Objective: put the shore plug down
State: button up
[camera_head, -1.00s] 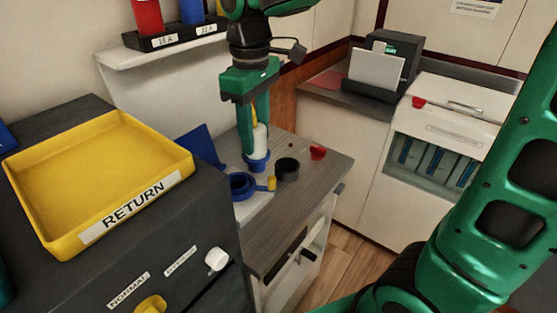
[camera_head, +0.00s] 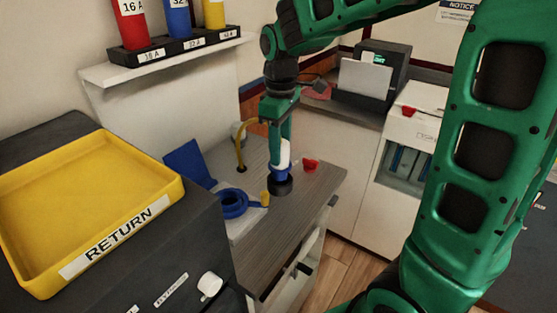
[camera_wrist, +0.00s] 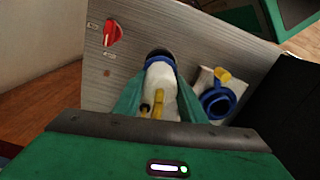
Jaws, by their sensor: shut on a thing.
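The shore plug (camera_head: 283,152) is white with a blue collar and stands upright between my gripper's fingers (camera_head: 281,140). My gripper is shut on it. The collar is right at the mouth of a round black cup (camera_head: 280,187) on the grey worktop. In the wrist view the plug (camera_wrist: 160,88) points at the dark cup opening (camera_wrist: 158,53), and its collar covers part of the rim. I cannot tell how far the plug's end is inside. A yellow cable (camera_head: 239,150) arcs up beside my gripper.
A blue round socket (camera_head: 232,204) with a yellow-tipped flap lies left of the cup. A red knob (camera_head: 310,164) is to its right. The yellow RETURN tray (camera_head: 80,205) sits on a dark cabinet at left. The worktop's front strip is bare.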

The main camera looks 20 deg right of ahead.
jog(key=shift+f, duration=1.95)
jog(key=o, duration=1)
notch_tip(320, 180, up, 12)
jog(key=s+d+f+m, duration=0.5)
jog(key=s+d+m, duration=0.2)
jog(key=s, duration=0.5)
jog(key=s+d+f+m, duration=0.5)
jog(key=s+d+m, duration=0.3)
jog(key=s, duration=0.5)
jog(key=shift+s+d+f, duration=0.15)
jog(key=shift+d+f, duration=0.05)
jog(key=shift+d, duration=1)
